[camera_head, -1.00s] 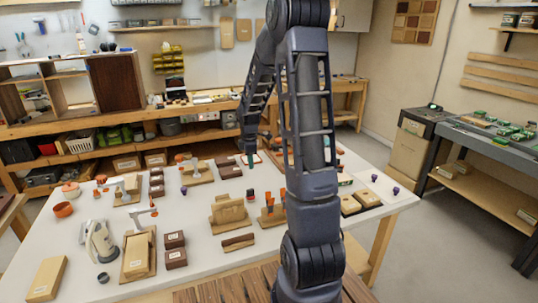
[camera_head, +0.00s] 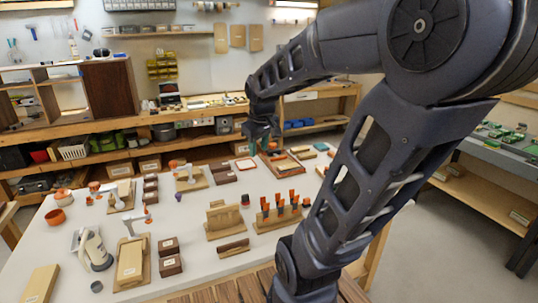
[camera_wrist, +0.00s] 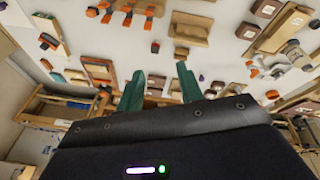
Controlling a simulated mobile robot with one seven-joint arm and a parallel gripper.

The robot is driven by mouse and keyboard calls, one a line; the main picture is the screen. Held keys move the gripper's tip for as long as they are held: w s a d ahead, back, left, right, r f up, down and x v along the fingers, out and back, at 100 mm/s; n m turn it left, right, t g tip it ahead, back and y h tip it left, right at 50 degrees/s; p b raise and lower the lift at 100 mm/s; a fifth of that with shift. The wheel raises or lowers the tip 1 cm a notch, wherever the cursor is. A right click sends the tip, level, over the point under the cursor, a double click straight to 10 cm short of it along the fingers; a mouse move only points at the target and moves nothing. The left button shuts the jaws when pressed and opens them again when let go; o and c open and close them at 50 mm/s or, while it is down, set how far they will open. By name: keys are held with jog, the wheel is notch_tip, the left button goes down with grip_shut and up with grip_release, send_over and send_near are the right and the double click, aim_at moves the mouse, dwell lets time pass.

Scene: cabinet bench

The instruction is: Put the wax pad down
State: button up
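My gripper (camera_head: 263,146) hangs over the far part of the white table. In the wrist view its two green fingers (camera_wrist: 160,75) stand apart, with the table showing between them and nothing seen held. A flat pale piece with a red edge (camera_head: 245,163) lies on the table just below and left of the gripper. It may be the wax pad, but I cannot tell for sure. Dark brown blocks (camera_head: 222,173) lie beside it to the left.
A rack of orange-handled tools (camera_head: 280,214) and a wooden stand (camera_head: 226,219) are nearer on the table. A tray with tools (camera_head: 285,163) lies right of the gripper. Sander-like tools (camera_head: 93,248) stand at the left. Bare white table (camera_head: 190,215) shows in the middle.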

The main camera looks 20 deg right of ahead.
jog(key=s+r+m+t, duration=0.1)
jog(key=s+m, duration=0.3)
jog(key=s, duration=0.5)
jog(key=shift+s+a+r, duration=0.15)
jog(key=shift+s+r, duration=0.05)
jog(key=shift+r, duration=0.05)
dwell(0.8)
